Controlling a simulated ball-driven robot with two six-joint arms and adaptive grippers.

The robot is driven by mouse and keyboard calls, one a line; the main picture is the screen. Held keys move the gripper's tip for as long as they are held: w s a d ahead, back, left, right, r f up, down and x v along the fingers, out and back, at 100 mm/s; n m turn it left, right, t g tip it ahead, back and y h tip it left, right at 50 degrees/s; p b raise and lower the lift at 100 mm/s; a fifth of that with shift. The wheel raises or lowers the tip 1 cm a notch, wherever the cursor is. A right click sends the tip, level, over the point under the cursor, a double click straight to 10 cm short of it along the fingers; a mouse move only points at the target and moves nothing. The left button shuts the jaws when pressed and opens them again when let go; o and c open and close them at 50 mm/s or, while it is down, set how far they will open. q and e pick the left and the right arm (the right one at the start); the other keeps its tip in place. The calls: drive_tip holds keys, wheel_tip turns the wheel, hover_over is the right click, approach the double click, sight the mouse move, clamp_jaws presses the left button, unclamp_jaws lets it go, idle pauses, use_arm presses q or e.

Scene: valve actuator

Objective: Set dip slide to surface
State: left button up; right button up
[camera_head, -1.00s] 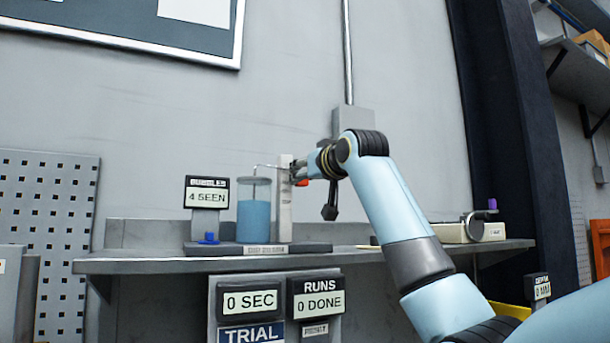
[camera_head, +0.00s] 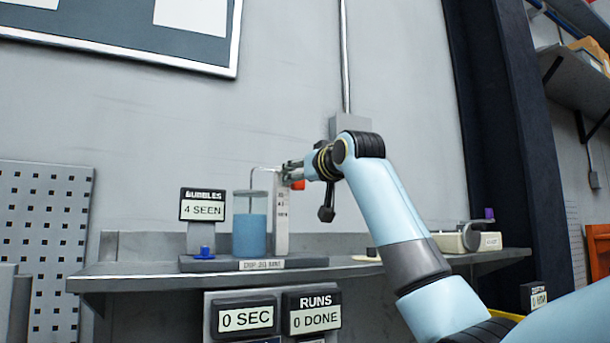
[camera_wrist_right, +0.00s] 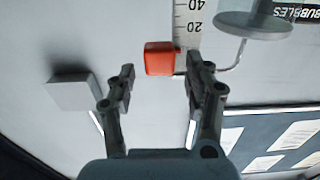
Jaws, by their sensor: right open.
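The dip slide's red knob (camera_head: 298,185) sits near the top of a pale scale post (camera_head: 281,225). In the right wrist view the knob (camera_wrist_right: 159,58) lies just ahead of and between my spread fingers, level with the stretch above the 20 mark on the upside-down scale (camera_wrist_right: 194,25). A thin bent tube (camera_head: 263,168) runs from the post top to the blue-filled beaker (camera_head: 249,235). The tube's lower end is not clear. My right gripper (camera_wrist_right: 160,78) is open, with gaps beside the knob. My left gripper is not in view.
The beaker and post stand on a dark base on the shelf (camera_head: 120,281). A BUBBLES display (camera_head: 203,210) reads 4 SEEN, with a blue button (camera_head: 205,252) below it. Front panels read 0 SEC and 0 DONE. Another device (camera_head: 470,238) stands right on the shelf.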

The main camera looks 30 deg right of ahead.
drive_tip(key=s, duration=1.2)
drive_tip(key=shift+a, duration=0.35)
drive_tip(key=shift+f, duration=0.1)
